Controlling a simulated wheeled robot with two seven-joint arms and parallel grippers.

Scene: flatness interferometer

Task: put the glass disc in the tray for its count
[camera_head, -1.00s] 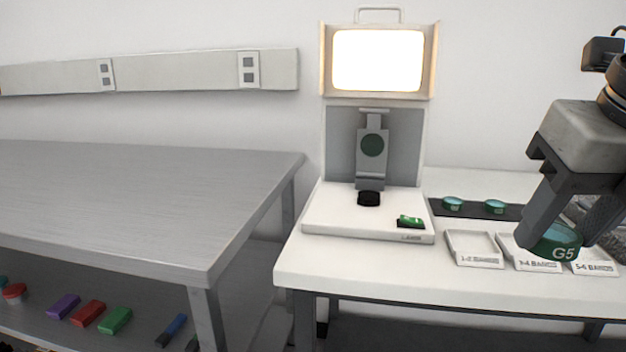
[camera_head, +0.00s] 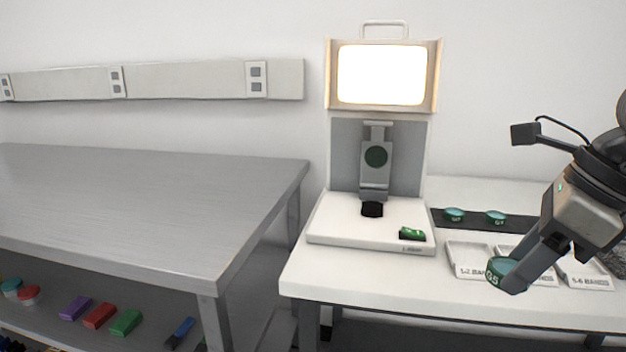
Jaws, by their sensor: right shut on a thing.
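My right gripper (camera_head: 512,272) is shut on the green glass disc (camera_head: 497,271), marked G5. It holds the disc in front of the trays, between the left one and the middle one as seen here; I cannot tell its height above them. The left tray (camera_head: 457,262) reads 1-2 BANDS. The middle tray (camera_head: 545,281) is mostly hidden behind the gripper. The right tray (camera_head: 592,284) reads 5-6 BANDS. The interferometer (camera_head: 376,172) stands to the left with a lit screen (camera_head: 381,75) and a dark green round window. My left gripper is not in view.
Two more glass discs (camera_head: 454,214) (camera_head: 496,217) sit on a dark strip (camera_head: 470,222) behind the trays.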

